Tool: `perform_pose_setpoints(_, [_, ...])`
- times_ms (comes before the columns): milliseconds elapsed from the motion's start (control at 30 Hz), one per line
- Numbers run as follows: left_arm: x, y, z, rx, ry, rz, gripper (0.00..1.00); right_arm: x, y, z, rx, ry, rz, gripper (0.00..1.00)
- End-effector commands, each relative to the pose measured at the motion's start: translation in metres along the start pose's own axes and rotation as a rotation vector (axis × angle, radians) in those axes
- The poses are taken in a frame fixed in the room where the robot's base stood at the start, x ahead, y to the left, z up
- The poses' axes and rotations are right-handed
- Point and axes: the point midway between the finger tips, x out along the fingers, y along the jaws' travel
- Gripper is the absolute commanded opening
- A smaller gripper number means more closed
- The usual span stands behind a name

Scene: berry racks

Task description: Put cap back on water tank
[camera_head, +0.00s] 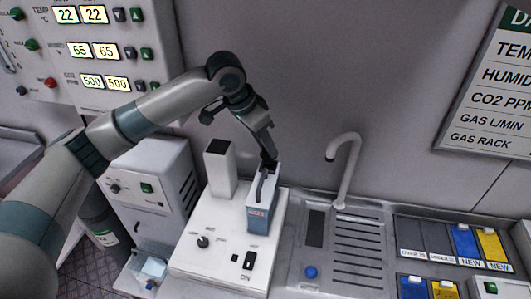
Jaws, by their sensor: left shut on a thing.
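A water tank (259,216), white above and blue-grey below with a small label, stands upright at the right side of a white machine (208,243). My left gripper (268,164) reaches down from above to the top of the tank and is shut at its dark handle. The fingertips are small and partly hidden here. A small round blue cap (311,271) lies on the metal sink counter to the right of the machine, apart from the gripper. My right gripper is not in view.
A white block (220,168) rises from the machine left of the tank. A curved faucet (343,170) stands behind the ribbed drainboard (358,245). Blue and yellow packs (466,242) sit in trays at the right. A white cabinet (152,185) stands at the left.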

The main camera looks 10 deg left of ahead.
Motion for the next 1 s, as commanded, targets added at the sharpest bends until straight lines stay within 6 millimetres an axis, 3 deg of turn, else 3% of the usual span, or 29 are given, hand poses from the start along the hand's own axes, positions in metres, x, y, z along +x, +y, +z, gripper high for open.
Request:
perform_pose_setpoints(200, [0.004,0.0,0.002,0.0,-0.002,0.0,0.0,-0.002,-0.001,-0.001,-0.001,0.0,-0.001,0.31])
perform_pose_setpoints(500, [0.032,-0.001,0.014,0.0,-0.002,0.0,0.0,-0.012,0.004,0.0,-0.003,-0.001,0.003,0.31])
perform_pose_setpoints(867, [0.035,-0.001,0.015,0.0,-0.001,0.0,0.0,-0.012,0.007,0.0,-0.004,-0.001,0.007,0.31])
perform_pose_setpoints(900, [0.035,-0.001,0.015,0.0,0.0,0.0,0.38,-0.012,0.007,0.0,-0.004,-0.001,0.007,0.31])
perform_pose_setpoints(933, [0.035,-0.001,0.015,0.0,0.0,0.0,0.45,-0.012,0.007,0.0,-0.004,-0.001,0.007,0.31])
perform_pose_setpoints(1000, [0.035,-0.001,0.015,0.0,0.0,0.0,0.47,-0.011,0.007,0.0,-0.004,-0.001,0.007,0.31])
